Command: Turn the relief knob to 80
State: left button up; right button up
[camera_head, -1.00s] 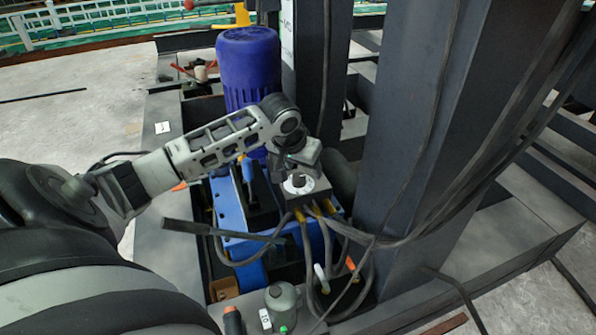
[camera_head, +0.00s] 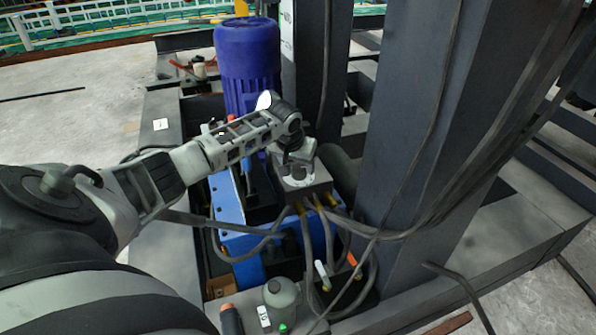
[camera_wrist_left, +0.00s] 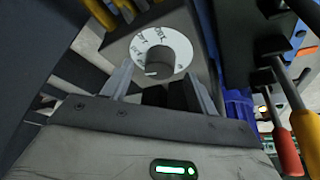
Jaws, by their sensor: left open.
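The relief knob (camera_wrist_left: 158,61) is a grey round knob on a white dial (camera_wrist_left: 171,36) with dark markings, near the top middle of the left wrist view. I cannot read the setting. The dial is on a grey valve block (camera_head: 310,190), above several hoses. My left gripper (camera_wrist_left: 160,76) is open, with one finger on each side of the knob and the fingertips close to the dial; I cannot tell whether they touch it. In the head view my left gripper (camera_head: 297,176) is over the block and mostly covers the dial. My right gripper is not in view.
A blue motor (camera_head: 248,65) stands behind my left arm. A dark steel column (camera_head: 415,110) rises close to the right of the block. Several hoses (camera_head: 335,225) hang in front. A red-handled tool (camera_wrist_left: 286,150) is at right in the wrist view.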

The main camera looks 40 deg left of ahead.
pick_arm(q)
jog(key=shift+x, duration=0.85)
jog(key=shift+f, duration=0.15)
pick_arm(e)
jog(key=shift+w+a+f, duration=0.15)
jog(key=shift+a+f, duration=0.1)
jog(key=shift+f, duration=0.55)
